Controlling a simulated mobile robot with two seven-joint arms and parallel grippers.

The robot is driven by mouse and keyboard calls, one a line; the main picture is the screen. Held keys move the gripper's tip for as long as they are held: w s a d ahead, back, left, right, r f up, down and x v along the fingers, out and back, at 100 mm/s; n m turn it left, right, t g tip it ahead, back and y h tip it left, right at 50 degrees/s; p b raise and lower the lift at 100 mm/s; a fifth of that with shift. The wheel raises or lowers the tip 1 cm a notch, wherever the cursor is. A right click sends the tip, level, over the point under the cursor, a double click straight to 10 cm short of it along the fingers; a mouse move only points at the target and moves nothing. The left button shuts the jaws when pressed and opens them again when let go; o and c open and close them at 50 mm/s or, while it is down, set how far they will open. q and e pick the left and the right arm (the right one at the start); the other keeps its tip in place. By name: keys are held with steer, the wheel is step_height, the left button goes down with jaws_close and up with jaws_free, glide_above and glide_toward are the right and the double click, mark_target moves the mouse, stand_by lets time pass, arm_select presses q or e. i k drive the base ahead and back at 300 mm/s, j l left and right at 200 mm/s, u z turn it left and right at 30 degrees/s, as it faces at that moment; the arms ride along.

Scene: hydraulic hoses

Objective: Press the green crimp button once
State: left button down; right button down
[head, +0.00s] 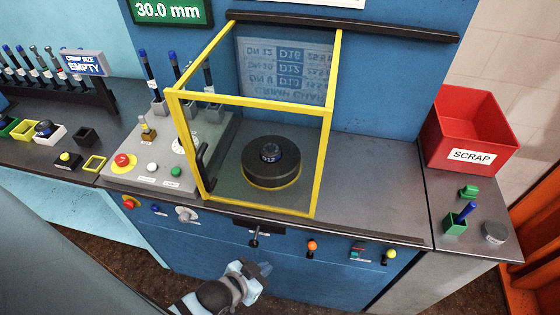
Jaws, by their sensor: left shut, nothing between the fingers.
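The green crimp button (176,171) is a small round button on the sloped grey control panel (128,181), left of the yellow-framed guard. My right gripper is not in view.
The yellow-framed clear guard (323,165) stands over a black round die (271,170) marked D12. Knobs and levers (311,247) line the machine front. A red scrap bin (472,128) stands at right. A display (167,11) reads 30.0 mm.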

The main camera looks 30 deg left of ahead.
mark_target(176, 172)
steer(key=u, duration=1.75)
